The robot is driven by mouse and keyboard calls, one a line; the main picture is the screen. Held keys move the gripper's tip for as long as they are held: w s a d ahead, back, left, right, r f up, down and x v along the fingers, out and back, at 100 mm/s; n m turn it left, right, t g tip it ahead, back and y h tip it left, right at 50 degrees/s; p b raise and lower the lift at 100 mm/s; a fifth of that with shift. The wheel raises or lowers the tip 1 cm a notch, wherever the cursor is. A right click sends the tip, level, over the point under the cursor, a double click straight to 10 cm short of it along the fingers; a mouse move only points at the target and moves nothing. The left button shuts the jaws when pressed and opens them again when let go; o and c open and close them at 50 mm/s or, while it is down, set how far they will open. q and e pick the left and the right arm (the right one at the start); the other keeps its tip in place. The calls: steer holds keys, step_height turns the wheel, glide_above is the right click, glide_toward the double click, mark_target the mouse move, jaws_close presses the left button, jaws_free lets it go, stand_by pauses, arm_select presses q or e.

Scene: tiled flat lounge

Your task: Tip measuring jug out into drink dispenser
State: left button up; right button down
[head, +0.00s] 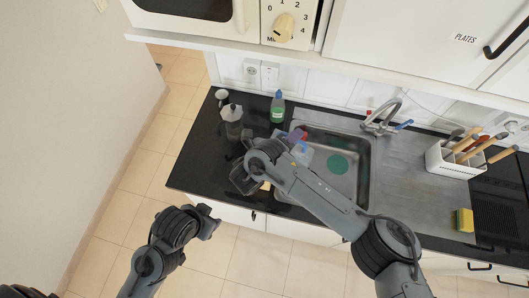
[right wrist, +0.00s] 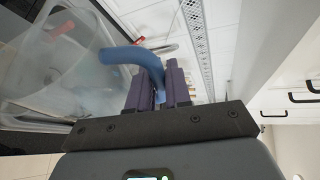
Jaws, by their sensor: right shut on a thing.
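My right gripper (head: 297,136) is over the left part of the sink. In the right wrist view, its purple fingers (right wrist: 160,88) are shut on the blue handle (right wrist: 122,58) of a clear vessel, which looks like the measuring jug (right wrist: 62,72). The jug's clear body fills the left of that view. In the head view, only a pale clear part of the jug (head: 303,153) shows beside the fingers; my arm hides the rest. I cannot make out a drink dispenser. My left gripper (head: 210,222) is in front of the counter, over the floor; its finger gap is unclear.
The dark counter (head: 205,160) carries a moka pot (head: 232,113), a white cup (head: 221,95) and a green-labelled bottle (head: 277,107). The sink (head: 345,180) has a tap (head: 381,122) behind it. A white utensil box (head: 452,160) and yellow sponge (head: 464,220) are at the right. Cupboards overhang the back.

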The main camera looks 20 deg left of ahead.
steer(key=shift+a+r+p, duration=0.25)
steer(key=shift+p, duration=0.05)
stand_by(0.9)
steer(key=shift+f, duration=0.1)
